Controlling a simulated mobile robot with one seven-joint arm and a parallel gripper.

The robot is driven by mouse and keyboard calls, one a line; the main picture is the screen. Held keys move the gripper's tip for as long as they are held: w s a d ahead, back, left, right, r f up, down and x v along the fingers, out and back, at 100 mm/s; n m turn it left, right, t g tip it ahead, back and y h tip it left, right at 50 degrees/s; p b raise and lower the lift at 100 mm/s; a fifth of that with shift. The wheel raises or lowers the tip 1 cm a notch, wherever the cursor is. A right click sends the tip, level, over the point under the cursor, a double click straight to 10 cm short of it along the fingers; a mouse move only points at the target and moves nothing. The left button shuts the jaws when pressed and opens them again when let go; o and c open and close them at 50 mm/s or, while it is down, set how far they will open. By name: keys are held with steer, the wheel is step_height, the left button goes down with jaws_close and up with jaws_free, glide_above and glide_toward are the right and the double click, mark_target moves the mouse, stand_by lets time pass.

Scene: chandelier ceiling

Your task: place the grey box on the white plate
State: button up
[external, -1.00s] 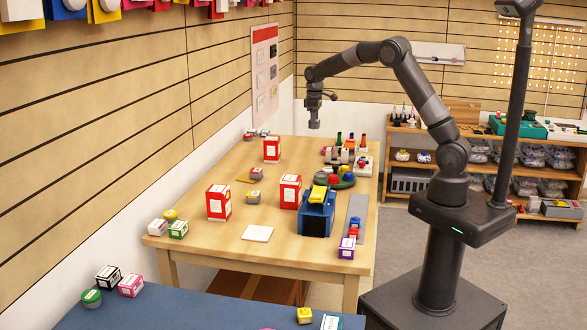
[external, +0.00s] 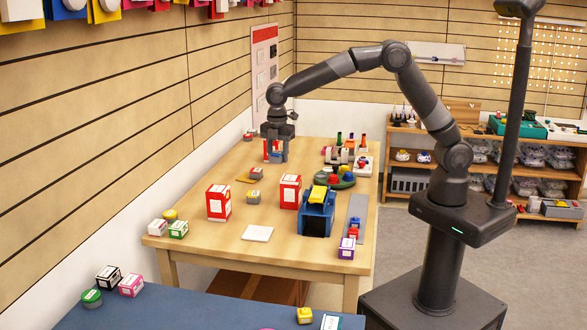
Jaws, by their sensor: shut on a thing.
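My gripper (external: 277,158) points down at the far left of the wooden table. Its fingers are at the red-and-white box (external: 273,148), which shows partly between them, and it looks shut on that box. The fingers hide much of the box. A flat white square (external: 257,233), which looks like the white plate, lies near the table's front edge, bare. A small grey block with a yellow top (external: 253,198) stands behind it. Another small grey block with a reddish top (external: 256,173) stands farther back. I cannot tell which is the grey box.
Two more red-and-white boxes (external: 218,203) (external: 290,192) stand mid-table. Small blocks (external: 178,230) sit at the front left corner. The tabletop around the white square is mostly clear.

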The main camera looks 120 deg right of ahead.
steer(key=w+a+n, duration=0.2)
steer(key=w+a, duration=0.1)
steer(key=a, duration=0.3)
glide_above(269, 229)
step_height(269, 229, down, 12)
steer(key=shift+r, duration=0.1)
steer(key=shift+f, duration=2.05)
steer(key=o, duration=1)
steer(key=shift+f, duration=0.15)
